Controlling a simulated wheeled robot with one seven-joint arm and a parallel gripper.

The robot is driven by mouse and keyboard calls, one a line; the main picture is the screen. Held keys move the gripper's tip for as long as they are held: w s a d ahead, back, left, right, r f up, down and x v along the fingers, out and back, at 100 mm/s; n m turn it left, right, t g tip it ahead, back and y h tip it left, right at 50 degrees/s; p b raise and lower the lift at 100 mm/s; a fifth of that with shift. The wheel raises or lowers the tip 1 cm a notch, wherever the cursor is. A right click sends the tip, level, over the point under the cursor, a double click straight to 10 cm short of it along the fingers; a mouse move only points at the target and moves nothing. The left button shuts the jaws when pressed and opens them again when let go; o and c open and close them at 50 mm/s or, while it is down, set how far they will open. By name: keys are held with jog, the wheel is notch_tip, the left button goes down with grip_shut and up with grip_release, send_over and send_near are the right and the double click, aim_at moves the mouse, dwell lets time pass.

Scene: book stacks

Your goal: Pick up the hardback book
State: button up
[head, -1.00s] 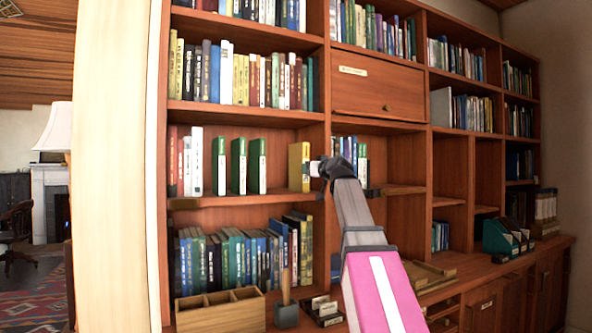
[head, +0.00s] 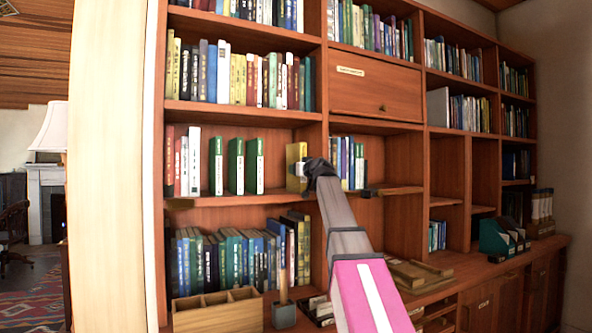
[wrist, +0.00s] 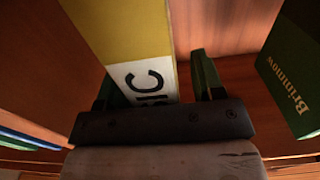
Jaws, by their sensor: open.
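A yellow hardback book (head: 296,167) stands upright on the middle shelf, near the right upright of its bay. In the wrist view the yellow book (wrist: 125,35) shows a white label with black letters, partly cut off. My gripper (head: 304,169) is at its spine. In the wrist view my gripper (wrist: 155,88) is open, with one dark finger on each side of the book. The book's lower part is hidden behind the gripper body, and I cannot tell whether either finger touches it.
Three green books (head: 236,166) stand apart to the left on the same shelf; one green book (wrist: 292,70) shows at the right in the wrist view. The bay's upright (head: 320,150) is close on the right. Dark books (head: 220,260) fill the shelf below.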

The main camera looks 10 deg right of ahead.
jog(key=shift+w, duration=0.1)
grip_shut()
jog(key=shift+r, duration=0.1)
